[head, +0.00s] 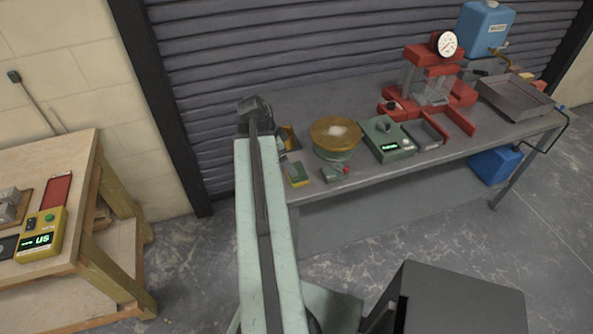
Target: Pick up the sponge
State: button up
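A wooden table (84,163) stands left. A shutter (270,45) closes the back.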

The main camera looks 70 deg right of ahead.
jog(key=b+x, duration=0.2)
jog(key=x, duration=0.1)
jog(key=shift+b, duration=0.35)
jog(key=b+x, duration=0.4)
jog(key=x, duration=0.1)
jog(key=shift+d+f+b, duration=0.1)
jog(key=shift+d+b, duration=0.05)
jog(key=shift+b, duration=0.25)
jog(key=shift+r, duration=0.2)
jog(key=shift+c, duration=0.3)
jog(key=c, duration=1.1)
